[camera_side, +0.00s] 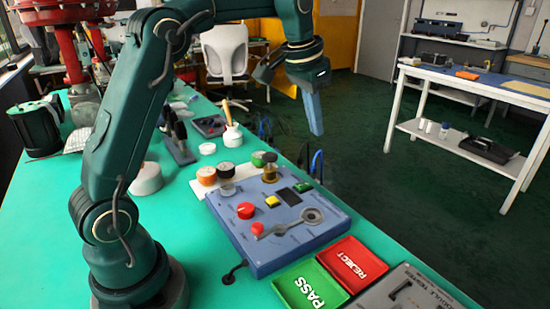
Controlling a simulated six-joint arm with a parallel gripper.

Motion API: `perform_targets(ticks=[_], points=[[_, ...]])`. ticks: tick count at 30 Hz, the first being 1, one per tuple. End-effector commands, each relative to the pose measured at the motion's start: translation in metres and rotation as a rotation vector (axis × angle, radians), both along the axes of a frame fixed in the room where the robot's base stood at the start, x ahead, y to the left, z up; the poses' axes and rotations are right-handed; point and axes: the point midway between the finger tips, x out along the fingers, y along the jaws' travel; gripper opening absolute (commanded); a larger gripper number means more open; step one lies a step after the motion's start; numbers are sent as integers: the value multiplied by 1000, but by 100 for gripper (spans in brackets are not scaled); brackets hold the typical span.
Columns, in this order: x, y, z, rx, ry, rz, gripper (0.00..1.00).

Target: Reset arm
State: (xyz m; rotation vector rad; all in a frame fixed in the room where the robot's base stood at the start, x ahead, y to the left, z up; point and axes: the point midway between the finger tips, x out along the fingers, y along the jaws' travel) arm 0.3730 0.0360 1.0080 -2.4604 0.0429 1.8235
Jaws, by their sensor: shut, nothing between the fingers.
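My gripper (316,122) is in the upper middle of the side view. It points down and is shut and empty. It hangs in the air beyond the far right edge of the green bench, clear of everything on it. The blue valve positioner box (275,225) lies on the bench below and left of it.
A green PASS tray (283,283) and a red REJECT tray (335,251) lie in front of the box. A grey module tester (405,293) is at the lower right. Small round containers (206,176) and a tool stand (180,150) are behind. A white-legged table (460,85) stands apart at right.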

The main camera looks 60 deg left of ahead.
Motion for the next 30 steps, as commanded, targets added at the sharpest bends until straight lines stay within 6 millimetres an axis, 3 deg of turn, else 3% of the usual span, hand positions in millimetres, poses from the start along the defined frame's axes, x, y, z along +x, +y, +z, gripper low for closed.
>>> perform_targets(ticks=[1,6,14,22,30], points=[[-11,-9,14,6,-26,-12,0],[-52,-34,40,12,-91,-32,0],[-122,-61,44,5,-175,-42,0],[-191,-76,3,-22,-224,-17,0],[-218,-77,-41,-45,-184,41,0]])
